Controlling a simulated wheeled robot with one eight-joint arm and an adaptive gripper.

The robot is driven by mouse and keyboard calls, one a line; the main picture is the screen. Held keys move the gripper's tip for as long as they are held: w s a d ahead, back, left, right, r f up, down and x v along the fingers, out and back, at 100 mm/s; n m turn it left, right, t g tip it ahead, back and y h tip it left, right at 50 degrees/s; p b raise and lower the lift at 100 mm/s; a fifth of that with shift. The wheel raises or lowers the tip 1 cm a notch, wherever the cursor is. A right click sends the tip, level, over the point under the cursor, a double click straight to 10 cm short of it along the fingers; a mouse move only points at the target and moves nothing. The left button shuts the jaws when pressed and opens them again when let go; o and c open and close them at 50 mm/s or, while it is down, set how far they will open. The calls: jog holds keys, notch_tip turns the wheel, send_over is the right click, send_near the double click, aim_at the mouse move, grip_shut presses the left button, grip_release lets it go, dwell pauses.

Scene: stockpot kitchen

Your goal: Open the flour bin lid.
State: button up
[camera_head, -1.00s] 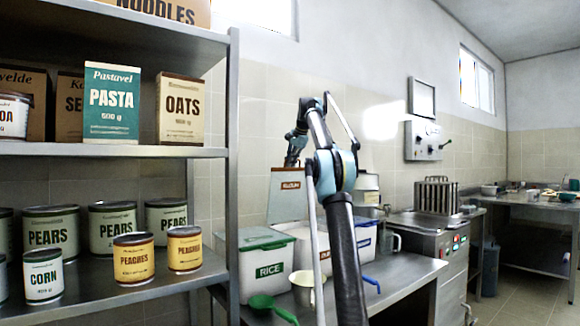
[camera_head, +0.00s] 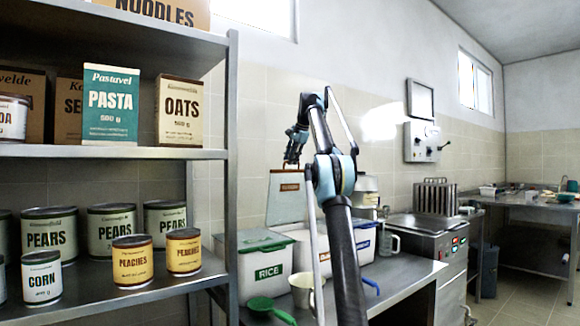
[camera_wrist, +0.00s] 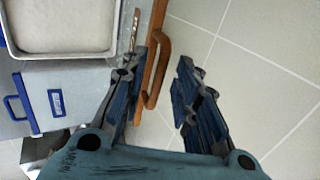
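The flour bin (camera_head: 303,245) stands between the rice bin and the blue-trimmed bin, partly hidden by my arm. Its grey lid (camera_head: 282,205), with a brown label, stands upright behind the bins. In the wrist view, a steel-rimmed open bin with white contents (camera_wrist: 65,25) shows at top left. The lid's orange-brown edge and handle (camera_wrist: 165,62) show in the middle. My gripper (camera_head: 291,165) is at the lid's top edge. In the wrist view my gripper (camera_wrist: 160,85) has its fingers apart, with the handle near the left finger; contact is unclear.
The rice bin (camera_head: 262,268) has a green lid. A metal shelf (camera_head: 110,152) with cans and boxes is at left. A steel unit (camera_head: 430,228) is at right.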

jog(key=s+d+r, duration=0.1)
jog(key=s+d, duration=0.5)
jog(key=s, duration=0.5)
jog(key=shift+d+r, duration=0.3)
jog(key=shift+d, duration=0.1)
dwell(0.4)
dwell(0.4)
jog(key=s+a+f+n+g+h, duration=0.1)
jog(key=s+f+n, duration=0.2)
jog(key=s+f, duration=0.9)
jog(key=s+a+f+n+g+h, duration=0.1)
jog(key=s+f+n, duration=0.2)
jog(key=s+f, duration=0.95)
jog(key=s+d+f+n+h, duration=0.1)
jog(key=s+f+n, duration=0.4)
jog(key=s+f, duration=2.3)
notch_tip(320, 180, down, 3)
jog(key=shift+s+d+f+n+g, duration=0.1)
jog(key=shift+s+d+n+g, duration=0.1)
jog(key=shift+n+g, duration=0.2)
